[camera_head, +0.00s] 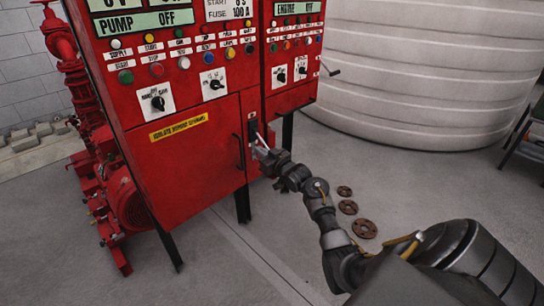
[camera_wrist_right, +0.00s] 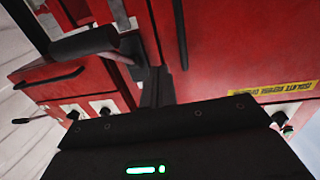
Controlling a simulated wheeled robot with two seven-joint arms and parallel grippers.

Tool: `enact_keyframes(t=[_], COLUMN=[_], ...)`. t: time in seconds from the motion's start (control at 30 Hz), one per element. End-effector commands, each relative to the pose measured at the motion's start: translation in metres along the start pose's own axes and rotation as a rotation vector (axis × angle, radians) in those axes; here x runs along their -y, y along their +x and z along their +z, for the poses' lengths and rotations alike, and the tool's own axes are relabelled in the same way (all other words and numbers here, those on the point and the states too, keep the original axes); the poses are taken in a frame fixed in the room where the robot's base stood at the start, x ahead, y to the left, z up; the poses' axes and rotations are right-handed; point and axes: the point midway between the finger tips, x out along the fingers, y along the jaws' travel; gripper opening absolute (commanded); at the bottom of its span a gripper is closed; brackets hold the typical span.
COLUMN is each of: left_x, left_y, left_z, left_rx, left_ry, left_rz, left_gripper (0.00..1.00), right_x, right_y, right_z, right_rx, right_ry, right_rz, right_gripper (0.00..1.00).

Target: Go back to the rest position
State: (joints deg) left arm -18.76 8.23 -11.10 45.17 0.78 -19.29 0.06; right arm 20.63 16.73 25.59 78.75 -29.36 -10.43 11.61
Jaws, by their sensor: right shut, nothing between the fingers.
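My right gripper (camera_head: 262,142) is at the front of the red pump control cabinet (camera_head: 200,150), beside the edge of the lower door. Its fingers are shut with nothing between them. It is close to a dark switch handle (camera_head: 255,127) on the cabinet; I cannot tell whether they touch. My right arm reaches in from the lower right. In the right wrist view a black bar-like handle (camera_wrist_right: 85,43) stands out from the red panel, above the dark gripper housing (camera_wrist_right: 180,140). The fingertips are not clear there. My left gripper is not in view.
Red pump piping and a motor (camera_head: 125,205) stand left of the cabinet. A large white ribbed tank (camera_head: 425,75) is behind at the right. Several brown flange discs (camera_head: 364,229) lie on the floor near my arm. The grey floor (camera_head: 225,270) in front is clear.

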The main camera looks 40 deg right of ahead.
Motion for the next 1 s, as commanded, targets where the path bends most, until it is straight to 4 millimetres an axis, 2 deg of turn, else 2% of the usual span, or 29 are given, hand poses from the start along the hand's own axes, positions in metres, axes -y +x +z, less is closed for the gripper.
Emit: enact_keyframes(t=[0.1,0.3,0.77,0.87,0.97,1.0], left_x=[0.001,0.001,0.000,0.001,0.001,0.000], left_y=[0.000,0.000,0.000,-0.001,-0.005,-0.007], left_z=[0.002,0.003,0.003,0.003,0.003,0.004], left_rx=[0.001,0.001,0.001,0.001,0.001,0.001], left_ry=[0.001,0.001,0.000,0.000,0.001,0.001], left_rz=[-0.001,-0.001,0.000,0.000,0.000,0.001], left_gripper=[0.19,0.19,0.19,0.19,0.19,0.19], right_x=[0.000,-0.002,-0.003,0.000,0.010,0.016], right_y=[-0.022,-0.044,-0.050,-0.050,-0.054,-0.059], right_z=[0.001,0.001,0.002,0.015,0.053,0.077], right_rx=[0.002,0.002,0.003,0.028,0.102,0.146], right_ry=[-0.002,0.000,0.001,0.008,0.022,0.029], right_rz=[-0.002,-0.003,-0.001,-0.002,-0.005,-0.005], right_gripper=[0.00,0.00,0.00,0.00,0.00,0.00])
